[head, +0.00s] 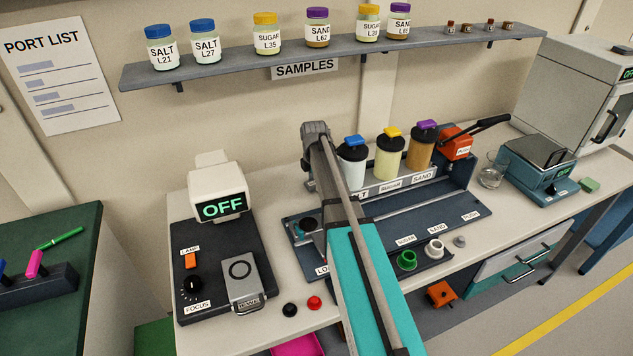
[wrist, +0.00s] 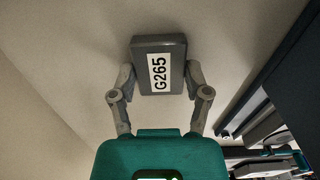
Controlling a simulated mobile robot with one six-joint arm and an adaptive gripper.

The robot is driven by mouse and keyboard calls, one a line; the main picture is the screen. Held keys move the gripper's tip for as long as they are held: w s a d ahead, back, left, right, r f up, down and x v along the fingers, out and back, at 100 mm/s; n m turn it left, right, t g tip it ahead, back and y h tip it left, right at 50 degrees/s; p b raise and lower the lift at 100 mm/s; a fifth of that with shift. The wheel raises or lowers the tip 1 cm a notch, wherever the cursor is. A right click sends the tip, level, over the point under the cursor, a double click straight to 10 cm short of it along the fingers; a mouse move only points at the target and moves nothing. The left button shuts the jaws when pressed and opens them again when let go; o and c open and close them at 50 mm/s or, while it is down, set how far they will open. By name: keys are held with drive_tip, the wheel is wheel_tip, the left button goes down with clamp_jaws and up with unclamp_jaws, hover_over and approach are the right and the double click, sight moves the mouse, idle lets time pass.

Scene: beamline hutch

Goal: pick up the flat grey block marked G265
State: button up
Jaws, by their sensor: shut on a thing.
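The flat grey block marked G265 (wrist: 141,70) sits between the two grey fingers of my gripper (wrist: 160,78) in the wrist view. Its white label faces the camera, with the text running sideways. My gripper is shut on the block, one finger on each side. A pale surface lies behind the block; I cannot tell whether the block touches it. In the head view my arm runs up the middle of the bench, and neither the block nor my fingers can be made out.
A dark tray rack holds several capped bottles (head: 389,157) behind my arm. A white device reading OFF (head: 222,205) stands left. A balance (head: 540,160) and glass beaker (head: 491,172) stand right. A shelf of jars (head: 340,45) hangs above. A dark edge (wrist: 275,75) is right of the block.

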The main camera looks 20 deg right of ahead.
drive_tip(key=shift+r+p, duration=1.45)
drive_tip(key=shift+r, duration=0.15)
drive_tip(key=s+a+r+p, duration=0.9)
drive_tip(key=s+a, duration=0.1)
drive_tip(key=shift+r+p, duration=0.3)
